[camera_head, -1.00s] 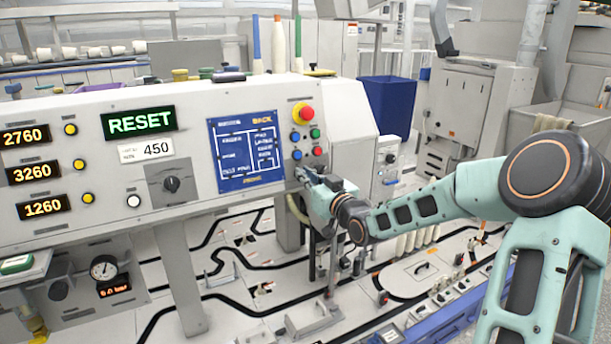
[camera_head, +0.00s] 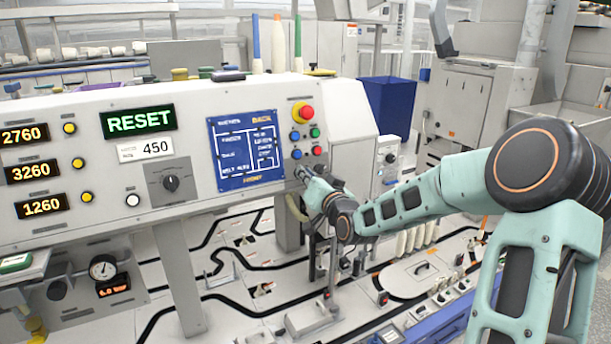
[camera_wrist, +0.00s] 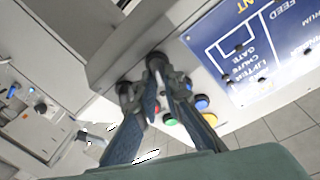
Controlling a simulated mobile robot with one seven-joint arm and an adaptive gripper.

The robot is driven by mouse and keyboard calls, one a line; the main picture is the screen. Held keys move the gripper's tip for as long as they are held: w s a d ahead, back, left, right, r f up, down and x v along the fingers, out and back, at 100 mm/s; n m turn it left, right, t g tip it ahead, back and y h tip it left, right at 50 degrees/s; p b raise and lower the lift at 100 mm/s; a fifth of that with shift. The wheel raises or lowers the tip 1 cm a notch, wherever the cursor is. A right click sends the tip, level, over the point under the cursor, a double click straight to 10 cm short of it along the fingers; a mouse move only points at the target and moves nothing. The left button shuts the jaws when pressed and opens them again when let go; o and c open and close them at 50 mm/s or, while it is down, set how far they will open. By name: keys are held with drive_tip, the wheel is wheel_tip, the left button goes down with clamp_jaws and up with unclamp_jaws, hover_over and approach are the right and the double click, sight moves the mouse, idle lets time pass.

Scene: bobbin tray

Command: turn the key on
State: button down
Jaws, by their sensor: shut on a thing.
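My gripper (camera_head: 301,173) is at the lower right of the grey control panel (camera_head: 90,150), below the coloured buttons. In the wrist view my gripper (camera_wrist: 157,75) has its blue-grey fingers reaching up to the panel face, shut on the key at its switch. The key is mostly hidden between the fingertips, and I cannot read its angle. A dark round fitting shows at the fingertips.
A red emergency button (camera_head: 303,112) and small blue, green and red buttons are above my gripper. A blue diagram plate (camera_head: 245,150) is to its left, with a black rotary knob (camera_head: 171,184) farther left. A dark blue bin (camera_head: 388,103) stands behind.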

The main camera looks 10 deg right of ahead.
drive_tip(key=m+h, duration=0.1)
drive_tip(key=m, duration=0.2)
drive_tip(key=m+h, duration=0.1)
drive_tip(key=m, duration=0.3)
drive_tip(key=shift+g, duration=0.3)
drive_tip(key=shift+m, duration=0.3)
drive_tip(key=c, duration=2)
unclamp_jaws()
drive_tip(key=shift+c, duration=0.2)
drive_tip(key=s+d+r, duration=0.1)
drive_tip(key=s, duration=1.1)
drive_tip(key=shift+d+r, duration=0.15)
drive_tip(key=shift+r, duration=0.05)
drive_tip(key=shift+w, duration=0.1)
